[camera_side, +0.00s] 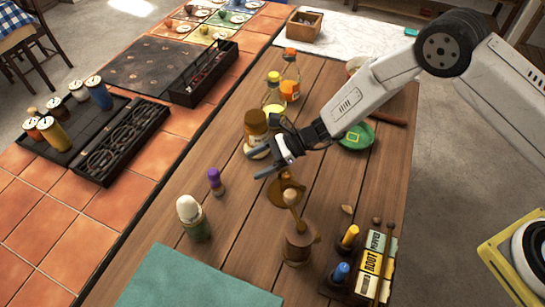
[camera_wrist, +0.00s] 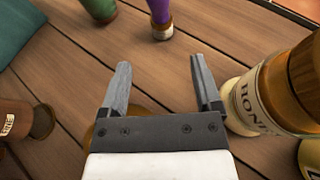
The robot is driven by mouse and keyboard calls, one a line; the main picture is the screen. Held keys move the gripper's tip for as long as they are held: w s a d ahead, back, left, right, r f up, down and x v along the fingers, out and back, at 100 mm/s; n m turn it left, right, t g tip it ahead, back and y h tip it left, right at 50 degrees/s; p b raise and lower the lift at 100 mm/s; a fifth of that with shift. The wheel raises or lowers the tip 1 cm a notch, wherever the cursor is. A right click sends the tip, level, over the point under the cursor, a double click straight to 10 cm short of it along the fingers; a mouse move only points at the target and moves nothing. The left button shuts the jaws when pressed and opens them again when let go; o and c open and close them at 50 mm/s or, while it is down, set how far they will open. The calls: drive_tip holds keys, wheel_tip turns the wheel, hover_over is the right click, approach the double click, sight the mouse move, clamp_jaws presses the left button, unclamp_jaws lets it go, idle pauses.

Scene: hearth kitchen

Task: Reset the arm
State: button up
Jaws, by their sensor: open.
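My gripper (camera_side: 264,165) is above the wooden table (camera_side: 160,221), near the table's middle. In the wrist view my gripper (camera_wrist: 160,85) has its two grey fingers spread apart, with only bare planks visible between them. It is open and empty. The honey jar (camera_side: 256,128) stands close beside it. In the wrist view the honey jar (camera_wrist: 275,95) is right of the right finger; I cannot tell whether they touch. A brown round dish or base (camera_side: 282,190) lies below and partly behind the gripper.
A purple-capped bottle (camera_side: 216,182), a green bottle (camera_side: 192,217) and a wooden mortar (camera_side: 299,243) stand nearby. A box of packets (camera_side: 369,265) is at the front right. Bottles with orange and yellow caps (camera_side: 289,80) stand behind. A green dish (camera_side: 357,136) sits beneath my arm.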

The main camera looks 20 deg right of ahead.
drive_tip(key=shift+s+d+r+n, duration=0.15)
drive_tip(key=shift+d+r+n, duration=0.2)
drive_tip(key=shift+d+n, duration=0.05)
drive_tip(key=s+d+r+n+h, duration=0.4)
drive_tip(key=s+d+n, duration=0.2)
drive_tip(key=d, duration=0.4)
drive_tip(key=s+d+r+n+h, duration=0.5)
drive_tip(key=s+d+n, duration=0.1)
drive_tip(key=d, duration=0.4)
drive_tip(key=s+d+r+n+t+h, duration=0.1)
drive_tip(key=s+d+r+n+h, duration=0.3)
drive_tip(key=d, duration=0.7)
drive_tip(key=shift+s+r+n, duration=0.7)
drive_tip(key=shift+s+n, duration=0.25)
drive_tip(key=shift+n, duration=0.25)
drive_tip(key=shift+d, duration=0.1)
